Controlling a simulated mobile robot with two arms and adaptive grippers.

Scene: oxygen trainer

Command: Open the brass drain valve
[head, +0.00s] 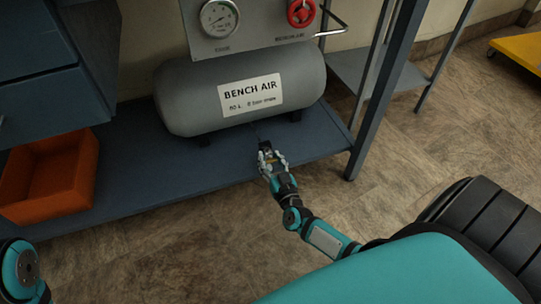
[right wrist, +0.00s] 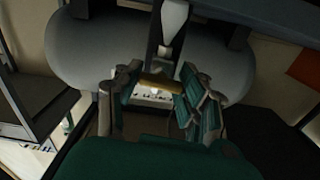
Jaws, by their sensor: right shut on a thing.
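The brass drain valve shows as a small brass bar (right wrist: 160,80) between the fingers in the right wrist view, below the grey air tank (head: 190,95). In the head view only a tiny brass patch shows among my fingers. My right gripper (head: 270,160) reaches in at the tank's underside, just above the blue lower shelf, and is shut on the brass bar; it also shows in the right wrist view (right wrist: 160,88). How far the valve is turned cannot be told. My left gripper is out of view; only part of that arm shows at lower left.
A panel above the tank carries a gauge (head: 219,18) and a red knob (head: 301,13). An orange bin (head: 78,180) sits on the blue shelf (head: 150,185) at left. A bench leg (head: 378,95) stands right of my gripper. Open floor lies farther right.

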